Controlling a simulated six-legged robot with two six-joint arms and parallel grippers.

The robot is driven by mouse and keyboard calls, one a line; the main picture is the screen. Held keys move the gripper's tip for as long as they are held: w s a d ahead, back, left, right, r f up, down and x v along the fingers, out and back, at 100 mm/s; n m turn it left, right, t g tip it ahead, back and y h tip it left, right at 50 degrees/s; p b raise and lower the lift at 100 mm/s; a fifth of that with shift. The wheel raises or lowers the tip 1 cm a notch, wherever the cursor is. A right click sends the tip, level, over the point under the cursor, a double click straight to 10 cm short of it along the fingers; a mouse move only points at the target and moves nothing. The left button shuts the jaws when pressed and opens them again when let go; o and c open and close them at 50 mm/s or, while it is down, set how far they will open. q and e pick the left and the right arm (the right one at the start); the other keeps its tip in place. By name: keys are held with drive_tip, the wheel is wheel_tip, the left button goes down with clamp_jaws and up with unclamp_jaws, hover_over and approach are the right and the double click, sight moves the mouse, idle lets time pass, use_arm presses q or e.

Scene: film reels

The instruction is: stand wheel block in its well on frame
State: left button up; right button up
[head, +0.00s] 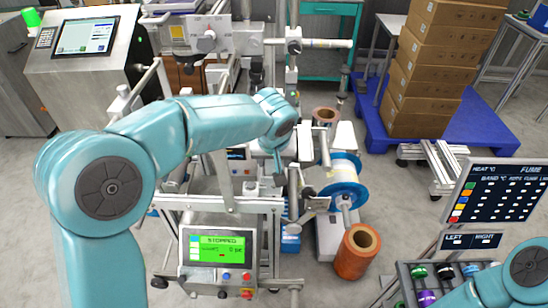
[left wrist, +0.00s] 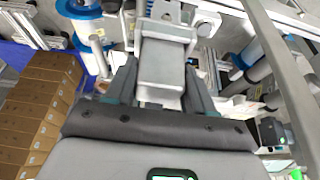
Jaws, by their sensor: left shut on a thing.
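My left gripper (left wrist: 160,78) is shut on a pale grey metal block (left wrist: 165,52), with one dark finger on each side of it in the left wrist view. I take this to be the wheel block; its wheel is not clearly visible. In the head view my left gripper (head: 279,165) hangs downward over the middle of the metal frame (head: 222,203). The block is too small and cluttered to make out there. The well cannot be made out in either view. My right arm shows at the bottom right; its gripper is out of view.
A blue-flanged white reel (head: 343,178) and an orange reel (head: 357,252) stand right of the frame. A green-screen control panel (head: 218,252) is in front. Stacked cartons (head: 432,70) sit on a blue pallet (head: 370,118).

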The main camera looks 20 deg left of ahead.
use_arm(q)
drive_tip(key=shift+f, duration=0.3)
drive_tip(key=o, duration=1.2)
drive_tip(key=shift+s+f, duration=0.1)
drive_tip(key=shift+o, duration=0.2)
drive_tip(key=v, duration=1.6)
drive_tip(key=shift+r, duration=0.2)
drive_tip(key=shift+s, duration=0.1)
